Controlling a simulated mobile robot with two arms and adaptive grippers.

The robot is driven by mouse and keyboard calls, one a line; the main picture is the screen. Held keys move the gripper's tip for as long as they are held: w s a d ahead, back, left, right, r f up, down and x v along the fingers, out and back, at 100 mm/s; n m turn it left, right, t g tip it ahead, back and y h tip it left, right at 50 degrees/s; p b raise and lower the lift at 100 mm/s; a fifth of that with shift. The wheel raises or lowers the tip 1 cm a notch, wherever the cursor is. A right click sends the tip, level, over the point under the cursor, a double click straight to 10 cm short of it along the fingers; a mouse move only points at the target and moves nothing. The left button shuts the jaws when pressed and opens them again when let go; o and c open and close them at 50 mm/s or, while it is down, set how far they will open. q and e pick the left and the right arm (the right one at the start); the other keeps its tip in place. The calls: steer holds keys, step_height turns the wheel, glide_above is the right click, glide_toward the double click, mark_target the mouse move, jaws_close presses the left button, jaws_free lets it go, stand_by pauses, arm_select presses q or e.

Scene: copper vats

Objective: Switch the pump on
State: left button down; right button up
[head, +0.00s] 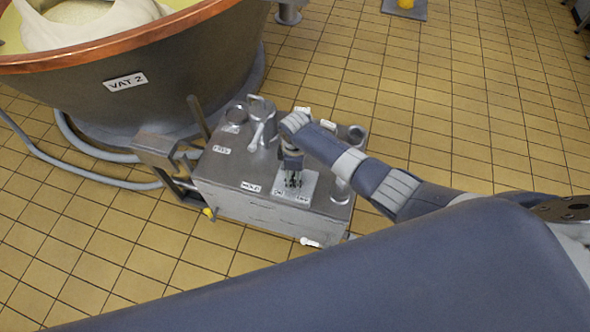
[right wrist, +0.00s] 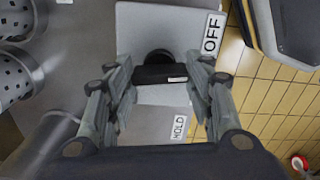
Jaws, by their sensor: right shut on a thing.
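The grey metal pump unit (head: 230,172) stands on the floor beside the vat. My right gripper (head: 292,178) reaches down from the right onto a pale switch plate (head: 309,188) on its top. In the right wrist view, the gripper (right wrist: 161,72) is shut on a black switch handle (right wrist: 158,75), one finger on each side. The handle lies crosswise over the pale plate. My left gripper is not in view.
The copper-rimmed VAT 2 (head: 140,95) stands at upper left, with a grey hose (head: 85,172) around its foot. A metal jug (head: 262,112) stands on the unit's top. Perforated metal cups (right wrist: 14,78) show in the wrist view. Tiled floor (head: 440,110) at right is mostly free.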

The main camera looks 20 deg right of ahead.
steer(key=m+p, duration=0.2)
steer(key=m, duration=0.2)
steer(key=shift+m, duration=0.3)
steer(key=shift+m+p, duration=0.55)
steer(key=shift+m, duration=0.95)
steer(key=shift+d+f, duration=0.1)
steer(key=o, duration=1.1)
steer(key=shift+c, duration=0.2)
steer(key=shift+w+r, duration=0.1)
steer(key=shift+r, duration=0.55)
step_height(320, 180, up, 11)
steer(key=shift+f, duration=0.1)
